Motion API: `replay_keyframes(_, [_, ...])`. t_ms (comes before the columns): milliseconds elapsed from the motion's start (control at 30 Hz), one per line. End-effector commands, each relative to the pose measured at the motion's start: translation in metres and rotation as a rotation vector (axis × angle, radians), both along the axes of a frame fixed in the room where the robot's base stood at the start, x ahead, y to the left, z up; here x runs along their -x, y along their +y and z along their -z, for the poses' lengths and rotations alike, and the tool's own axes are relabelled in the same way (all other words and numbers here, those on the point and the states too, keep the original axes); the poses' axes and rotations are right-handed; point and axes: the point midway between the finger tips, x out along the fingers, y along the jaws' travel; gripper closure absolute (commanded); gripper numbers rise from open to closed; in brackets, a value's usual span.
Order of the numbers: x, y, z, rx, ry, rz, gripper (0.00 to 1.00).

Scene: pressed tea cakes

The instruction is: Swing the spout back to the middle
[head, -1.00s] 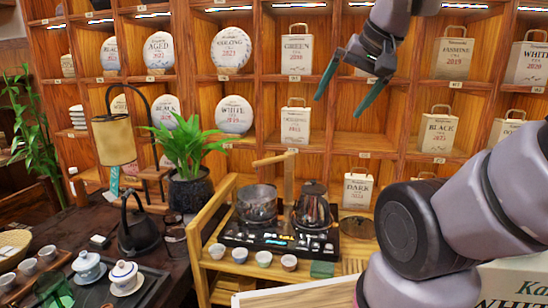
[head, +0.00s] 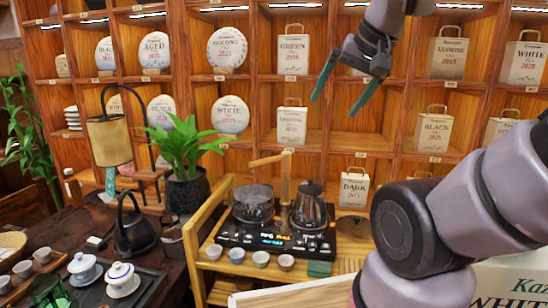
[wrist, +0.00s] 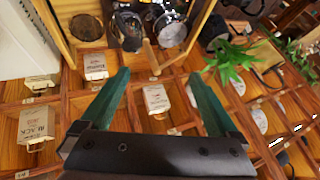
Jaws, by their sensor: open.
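The wooden spout (head: 268,160) sticks out to the left from the top of an upright wooden post (head: 286,178) at the back of the tea stove (head: 265,240). It points over the glass pot (head: 253,207), away from the dark kettle (head: 309,208).
A potted plant (head: 186,150) stands left of the stove. Several small cups (head: 261,259) stand along its front. A shelf wall (head: 360,145) with tea cakes and paper bags rises behind. The air between my gripper and the spout looks clear.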

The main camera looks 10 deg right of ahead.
Motion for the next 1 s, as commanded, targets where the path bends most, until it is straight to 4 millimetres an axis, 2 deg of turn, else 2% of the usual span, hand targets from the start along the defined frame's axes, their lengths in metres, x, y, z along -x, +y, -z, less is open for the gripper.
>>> replay_keyframes(33, [-0.001,0.0,0.0,-0.002,0.001,0.001,0.27])
replay_keyframes(67, [-0.002,0.0,-0.001,-0.004,0.003,0.002,0.38])
replay_keyframes(100, [-0.004,0.0,-0.002,-0.011,0.008,0.005,0.44])
replay_keyframes(267, [-0.032,0.002,-0.008,-0.078,0.063,0.044,0.44])
replay_keyframes(433, [-0.082,0.006,-0.011,-0.176,0.159,0.128,0.44])
replay_keyframes(567, [-0.122,0.01,-0.006,-0.231,0.233,0.203,0.44])
replay_keyframes(767, [-0.186,0.018,0.014,-0.283,0.338,0.332,0.44])
replay_keyframes(1000, [-0.258,0.036,0.056,-0.292,0.44,0.496,0.44])
